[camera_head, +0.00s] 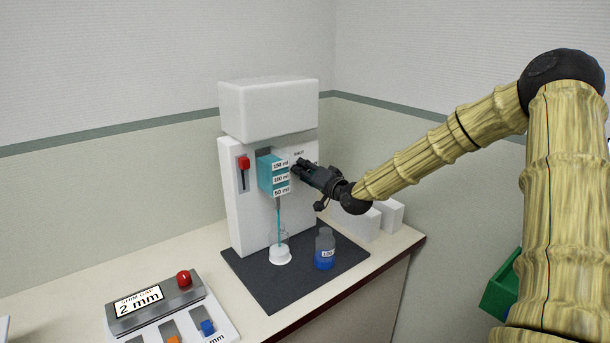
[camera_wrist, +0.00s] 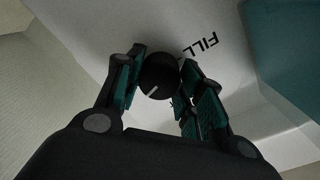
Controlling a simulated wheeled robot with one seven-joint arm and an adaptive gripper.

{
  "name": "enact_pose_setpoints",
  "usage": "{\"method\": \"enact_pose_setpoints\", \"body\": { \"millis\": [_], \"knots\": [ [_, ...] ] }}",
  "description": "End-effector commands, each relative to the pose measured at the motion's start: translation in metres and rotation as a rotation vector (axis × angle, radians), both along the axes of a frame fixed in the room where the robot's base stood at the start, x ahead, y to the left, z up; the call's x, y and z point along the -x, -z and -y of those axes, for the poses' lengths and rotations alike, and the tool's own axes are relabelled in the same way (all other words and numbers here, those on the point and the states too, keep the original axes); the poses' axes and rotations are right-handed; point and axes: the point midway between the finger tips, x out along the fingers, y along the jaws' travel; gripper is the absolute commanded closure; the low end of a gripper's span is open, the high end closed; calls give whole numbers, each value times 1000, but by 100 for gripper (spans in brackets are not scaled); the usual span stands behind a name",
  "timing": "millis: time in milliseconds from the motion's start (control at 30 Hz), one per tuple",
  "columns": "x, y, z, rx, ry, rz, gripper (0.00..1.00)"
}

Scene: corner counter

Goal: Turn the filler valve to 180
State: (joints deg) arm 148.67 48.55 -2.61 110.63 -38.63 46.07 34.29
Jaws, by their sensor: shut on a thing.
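The filler machine (camera_head: 236,205) is white, with a teal tank (camera_head: 266,174) labelled 150 ml, 100 ml and 50 ml. The filler valve is a round black knob (camera_wrist: 160,72) with a white pointer line, below printed letters reading FILL in the wrist view. The pointer line slants toward the lower left of the knob. My gripper (camera_wrist: 160,82) has its teal-padded fingers on either side of the knob and is shut on it. In the head view my gripper (camera_head: 297,168) reaches the machine's front from the right and hides the knob.
A teal column runs from the tank down to a clear beaker (camera_head: 280,252) on a dark mat (camera_head: 266,288). A blue-filled bottle (camera_head: 325,250) stands to its right. A control box (camera_head: 165,300) reading 2 mm sits at front left. White blocks (camera_head: 391,216) stand behind my gripper.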

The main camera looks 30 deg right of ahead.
Motion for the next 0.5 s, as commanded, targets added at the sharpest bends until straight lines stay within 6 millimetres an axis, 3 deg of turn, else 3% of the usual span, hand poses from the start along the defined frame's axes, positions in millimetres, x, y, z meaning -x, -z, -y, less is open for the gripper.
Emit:
{"method": "enact_pose_setpoints", "body": {
  "millis": [500],
  "knots": [
    [-1, -3, 3, -245, 5, -12, 86]
  ]
}}
